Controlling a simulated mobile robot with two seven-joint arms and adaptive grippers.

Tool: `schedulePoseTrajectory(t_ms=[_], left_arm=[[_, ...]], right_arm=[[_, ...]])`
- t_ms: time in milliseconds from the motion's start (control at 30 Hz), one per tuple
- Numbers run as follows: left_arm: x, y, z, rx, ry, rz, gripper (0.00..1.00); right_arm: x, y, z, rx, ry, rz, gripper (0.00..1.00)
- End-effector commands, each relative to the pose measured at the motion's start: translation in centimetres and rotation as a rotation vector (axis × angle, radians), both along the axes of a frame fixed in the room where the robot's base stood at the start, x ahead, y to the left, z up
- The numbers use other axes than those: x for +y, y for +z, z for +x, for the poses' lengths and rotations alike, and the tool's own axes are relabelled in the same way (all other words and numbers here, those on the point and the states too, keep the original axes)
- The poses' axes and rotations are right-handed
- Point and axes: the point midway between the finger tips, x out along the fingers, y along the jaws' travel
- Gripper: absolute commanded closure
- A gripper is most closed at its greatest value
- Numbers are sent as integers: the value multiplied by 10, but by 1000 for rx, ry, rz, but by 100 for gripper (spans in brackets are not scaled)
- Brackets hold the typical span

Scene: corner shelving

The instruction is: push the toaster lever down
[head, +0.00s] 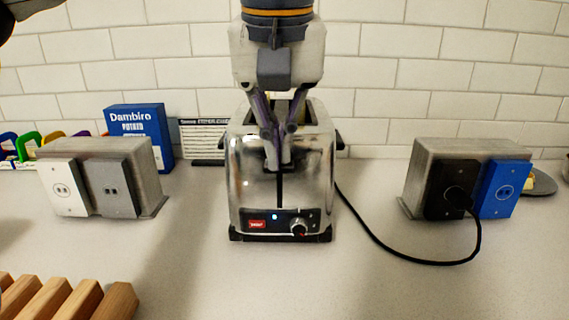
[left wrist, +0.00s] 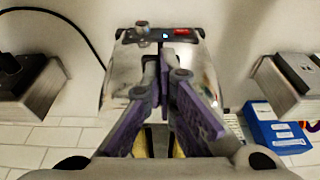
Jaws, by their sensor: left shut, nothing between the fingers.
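The chrome toaster (head: 252,180) stands upright on the counter in the middle of the head view. Its front has a dark vertical lever slot (head: 279,190), a red label, a lit blue light and a knob (head: 299,227). The lever itself is not clearly visible; my gripper covers the upper front. My left gripper (head: 273,166) points down with its fingers together and empty, at the toaster's upper front by the slot's top. I cannot tell whether it touches. In the left wrist view the shut fingertips (left wrist: 165,57) lie over the toaster (left wrist: 122,80), with yellowish bread (left wrist: 178,150) in its slots.
A grey outlet box (head: 150,165) stands left, another (head: 430,150) right. The toaster's black cord (head: 385,247) runs to the right box's black outlet. A blue Dambiro box (head: 137,125) stands behind left. A wooden rack (head: 70,300) is at front left. Counter before the toaster is clear.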

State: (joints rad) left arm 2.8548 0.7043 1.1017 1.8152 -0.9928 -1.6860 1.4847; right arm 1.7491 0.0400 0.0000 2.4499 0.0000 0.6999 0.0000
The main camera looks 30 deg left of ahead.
Motion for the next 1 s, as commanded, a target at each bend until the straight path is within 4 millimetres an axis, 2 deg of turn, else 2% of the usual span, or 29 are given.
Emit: schedulePoseTrajectory(t_ms=[367,900,1000], left_arm=[[0,1,-1,-8,0,1,100],[1,-63,-1,-6,0,2,100],[0,-61,-1,-8,0,1,100]], right_arm=[[0,1,1,-4,0,0,60],[0,5,6,-21,0,0,60],[0,5,5,-20,0,0,60]])
